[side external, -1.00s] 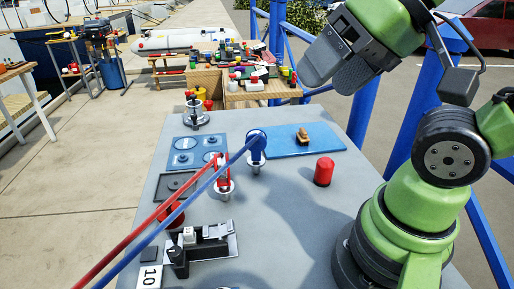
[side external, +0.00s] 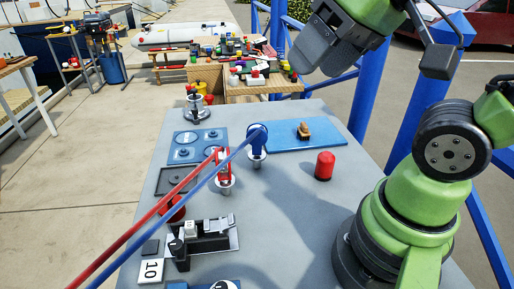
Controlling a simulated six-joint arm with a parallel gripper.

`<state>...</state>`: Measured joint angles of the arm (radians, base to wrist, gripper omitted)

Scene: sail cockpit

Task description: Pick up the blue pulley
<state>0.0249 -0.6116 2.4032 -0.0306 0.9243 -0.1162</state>
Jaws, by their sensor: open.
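The blue pulley (side external: 257,140) stands upright on a metal base near the middle of the grey table, by the left edge of the blue mat. A blue rope (side external: 180,215) runs from it toward the lower left. My gripper (side external: 318,56) is at the top of the view, high above the table and up and right of the pulley. It is open and empty, apart from everything. Its jaws overlap from this side, so the gap between them is hard to see.
A red pulley (side external: 222,165) with a red rope stands just left of the blue one. A red cylinder (side external: 324,165) stands to the right. A brown item (side external: 304,131) lies on the blue mat (side external: 335,134). A metal winch (side external: 197,110) is behind. A black clamp-like fitting (side external: 205,236) is in front.

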